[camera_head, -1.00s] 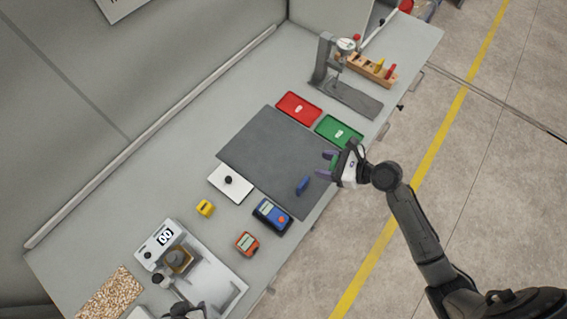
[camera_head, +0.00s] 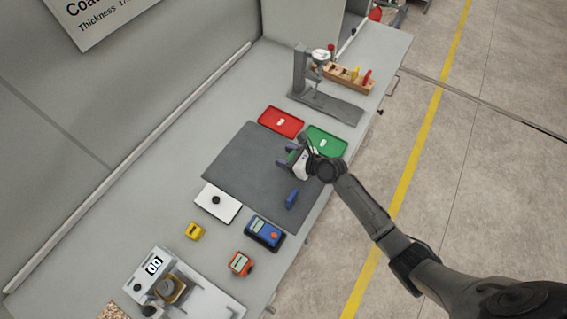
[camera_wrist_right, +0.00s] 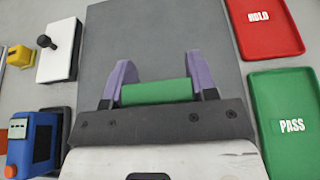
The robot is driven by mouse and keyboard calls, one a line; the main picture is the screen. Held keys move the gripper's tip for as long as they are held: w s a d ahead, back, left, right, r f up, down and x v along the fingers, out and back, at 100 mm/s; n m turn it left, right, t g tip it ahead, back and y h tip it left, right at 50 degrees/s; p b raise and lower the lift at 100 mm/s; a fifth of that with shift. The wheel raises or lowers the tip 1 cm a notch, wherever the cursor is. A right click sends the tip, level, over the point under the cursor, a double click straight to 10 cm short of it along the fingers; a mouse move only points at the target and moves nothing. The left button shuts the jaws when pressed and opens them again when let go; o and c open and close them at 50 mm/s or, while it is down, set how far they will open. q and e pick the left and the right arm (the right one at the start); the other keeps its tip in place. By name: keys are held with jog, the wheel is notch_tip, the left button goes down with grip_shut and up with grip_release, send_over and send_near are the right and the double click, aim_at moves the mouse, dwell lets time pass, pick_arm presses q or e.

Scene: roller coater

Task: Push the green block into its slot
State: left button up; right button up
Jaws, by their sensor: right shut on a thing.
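The green block (camera_wrist_right: 157,91) lies crosswise between the two purple fingers in the right wrist view. My right gripper (camera_wrist_right: 157,88) is shut on it. In the head view my right gripper (camera_head: 284,159) is over the grey mat, left of the green tray, and a little green (camera_head: 292,157) shows between its fingers. My left gripper is not in view.
A gauge stand (camera_head: 301,72) rises beside the rack. A blue meter (camera_head: 263,233) and white plate (camera_head: 204,206) lie nearer.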

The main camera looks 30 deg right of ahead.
jog(key=shift+w+a+f, duration=0.4)
jog(key=shift+w+f, duration=0.05)
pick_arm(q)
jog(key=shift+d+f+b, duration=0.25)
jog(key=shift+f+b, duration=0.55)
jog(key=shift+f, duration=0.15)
pick_arm(e)
notch_tip(320, 180, down, 4)
jog(key=shift+r, duration=0.2)
jog(key=shift+f, duration=0.1)
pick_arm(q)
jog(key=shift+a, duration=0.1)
pick_arm(e)
jog(key=shift+f, duration=0.15)
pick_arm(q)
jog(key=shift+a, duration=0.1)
pick_arm(e)
jog(key=o, duration=0.9)
